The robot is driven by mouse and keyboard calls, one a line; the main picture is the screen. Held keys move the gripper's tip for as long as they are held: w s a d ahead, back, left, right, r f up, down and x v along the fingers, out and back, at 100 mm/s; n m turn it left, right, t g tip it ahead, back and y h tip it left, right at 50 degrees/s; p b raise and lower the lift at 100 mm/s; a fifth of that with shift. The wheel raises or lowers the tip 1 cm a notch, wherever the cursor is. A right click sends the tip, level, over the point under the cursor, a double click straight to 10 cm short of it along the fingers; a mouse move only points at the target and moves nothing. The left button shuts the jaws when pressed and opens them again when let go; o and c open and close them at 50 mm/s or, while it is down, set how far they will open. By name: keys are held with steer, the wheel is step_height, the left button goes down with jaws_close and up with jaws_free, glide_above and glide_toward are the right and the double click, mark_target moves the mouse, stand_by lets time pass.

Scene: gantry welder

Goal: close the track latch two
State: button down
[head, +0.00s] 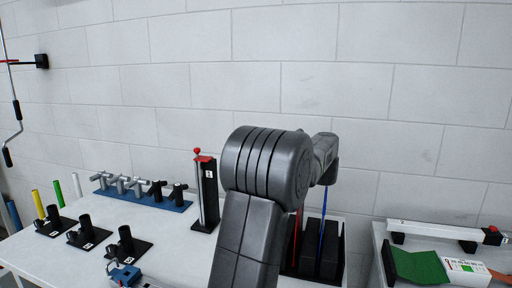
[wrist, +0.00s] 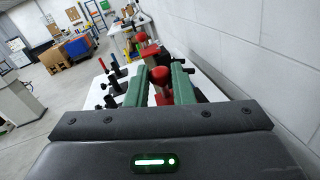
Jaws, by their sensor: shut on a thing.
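In the wrist view my gripper (wrist: 160,85) has two green fingers shut on a red knob (wrist: 160,75) with a red piece below it. I take this to be the handle of track latch two; its body and label are hidden by the fingers and my gripper housing. Whether the latch is open or closed cannot be told. In the head view my dark arm blocks the middle, so my gripper and the held knob are hidden there. A similar black upright with a red knob and a white label (head: 205,190) stands left of my arm; its number is unclear.
Black tube stands (head: 125,245) and a blue rack with several T-shaped pieces (head: 140,190) are on the white table, left. A black holder (head: 333,262) with red and blue rods stands right of my arm. A white beam (head: 440,231) is farther right. The wall is close behind.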

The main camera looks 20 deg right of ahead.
steer(key=shift+s+f+n+g+y+p, duration=0.1)
steer(key=shift+n+g+y+p, duration=0.2)
stand_by(0.4)
steer(key=c, duration=1.3)
jaws_free()
steer(key=shift+o, duration=0.2)
steer(key=v, duration=1.4)
steer(key=shift+p, duration=0.3)
steer(key=shift+a, duration=0.1)
steer(key=x, duration=1.4)
steer(key=shift+b, duration=0.3)
steer(key=shift+d, duration=0.2)
